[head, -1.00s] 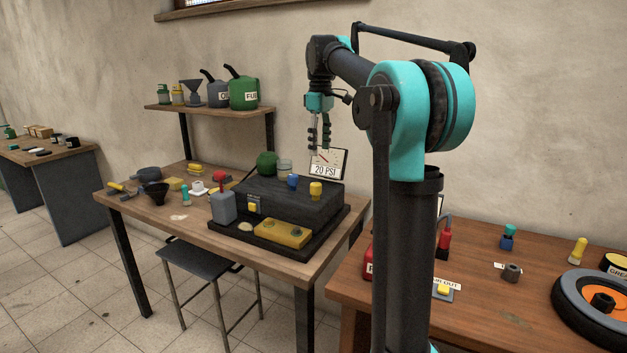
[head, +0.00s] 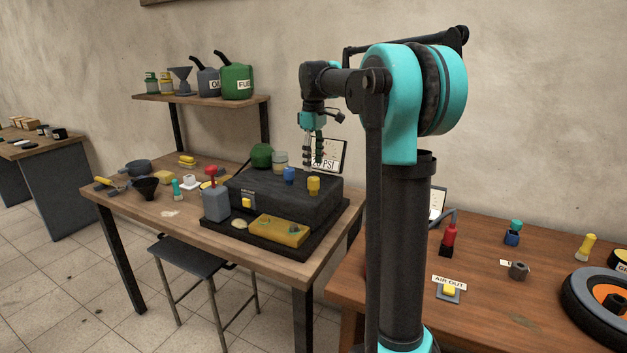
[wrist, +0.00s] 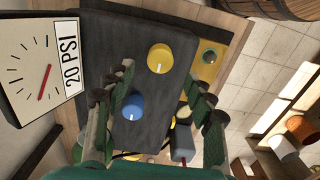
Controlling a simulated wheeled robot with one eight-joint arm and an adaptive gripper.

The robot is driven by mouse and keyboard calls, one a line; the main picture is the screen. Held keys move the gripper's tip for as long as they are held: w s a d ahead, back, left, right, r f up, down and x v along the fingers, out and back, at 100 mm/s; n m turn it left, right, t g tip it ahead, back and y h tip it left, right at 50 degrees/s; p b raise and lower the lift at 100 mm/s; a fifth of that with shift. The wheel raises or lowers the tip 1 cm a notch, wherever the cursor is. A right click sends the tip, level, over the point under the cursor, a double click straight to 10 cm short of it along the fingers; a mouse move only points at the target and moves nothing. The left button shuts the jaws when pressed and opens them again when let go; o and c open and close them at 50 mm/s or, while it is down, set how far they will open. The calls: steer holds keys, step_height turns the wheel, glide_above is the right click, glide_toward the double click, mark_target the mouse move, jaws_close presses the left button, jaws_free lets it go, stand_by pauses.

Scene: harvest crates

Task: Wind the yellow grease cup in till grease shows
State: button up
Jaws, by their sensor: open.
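The yellow grease cup (head: 313,186) is a round yellow cap standing upright on top of a dark box (head: 262,205). A blue cap (head: 289,175) stands beside it. In the wrist view the yellow cup (wrist: 160,58) has a white line on its top, and the blue cap (wrist: 133,105) shows between my fingers. My gripper (head: 313,160) is open and empty, pointing down above the back of the box. I cannot make out grease at the cup.
A gauge card reading 20 PSI (wrist: 36,65) stands close behind the box. A yellow plate (head: 279,231) lies in front of it, with a grey can (head: 216,204) to the left. A green round object (head: 261,155) and a jar stand behind.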

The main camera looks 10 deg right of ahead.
mark_target(314, 178)
step_height(314, 178, down, 7)
steer(key=shift+r, duration=0.1)
steer(key=shift+c, duration=0.4)
steer(key=c, duration=1.1)
steer(key=shift+m, duration=0.4)
steer(key=m, duration=0.4)
steer(key=shift+m, duration=0.3)
steer(key=m, duration=0.4)
steer(key=shift+m, duration=0.3)
